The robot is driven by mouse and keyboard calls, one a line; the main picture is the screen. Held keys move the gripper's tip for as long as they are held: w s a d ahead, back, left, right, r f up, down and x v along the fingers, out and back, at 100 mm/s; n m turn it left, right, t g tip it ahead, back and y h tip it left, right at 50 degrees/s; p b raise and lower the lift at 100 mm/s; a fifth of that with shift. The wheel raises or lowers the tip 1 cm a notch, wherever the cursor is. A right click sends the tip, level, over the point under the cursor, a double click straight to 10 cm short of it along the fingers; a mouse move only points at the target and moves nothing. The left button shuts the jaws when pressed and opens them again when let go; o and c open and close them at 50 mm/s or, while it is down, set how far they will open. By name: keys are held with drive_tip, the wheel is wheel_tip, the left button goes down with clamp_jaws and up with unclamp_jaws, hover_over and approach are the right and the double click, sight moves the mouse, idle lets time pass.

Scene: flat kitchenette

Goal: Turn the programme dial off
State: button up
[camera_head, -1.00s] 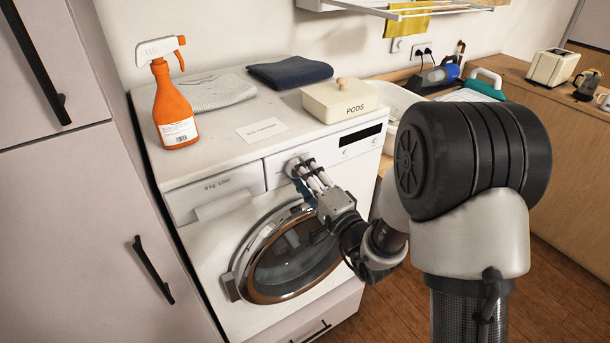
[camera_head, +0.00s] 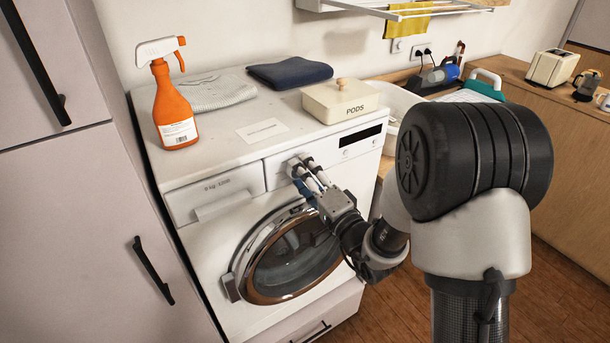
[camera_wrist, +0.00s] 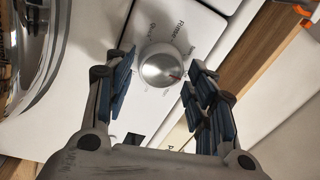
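The programme dial (camera_wrist: 162,66) is a round silver knob on the white washing machine's (camera_head: 225,245) control panel. A red mark on it points to the lower right in the wrist view. Small printed words ring it, partly hidden. My gripper (camera_wrist: 160,63) has its fingers apart, one on each side of the dial. The right fingertip is very close to the dial's edge; a narrow gap shows on the left. I cannot tell whether either touches. In the head view my gripper (camera_head: 298,168) is at the panel's front and hides the dial.
The round door (camera_head: 290,255) is below the panel. On top are an orange spray bottle (camera_head: 173,105), folded cloths (camera_head: 290,72), a card (camera_head: 262,131) and a PODS box (camera_head: 340,101). A wooden counter (camera_head: 555,105) lies to the right.

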drive_tip(key=shift+o, duration=0.7)
drive_tip(key=v, duration=0.7)
drive_tip(key=shift+s+d, duration=0.15)
drive_tip(key=shift+s, duration=0.05)
drive_tip(key=shift+r, duration=0.1)
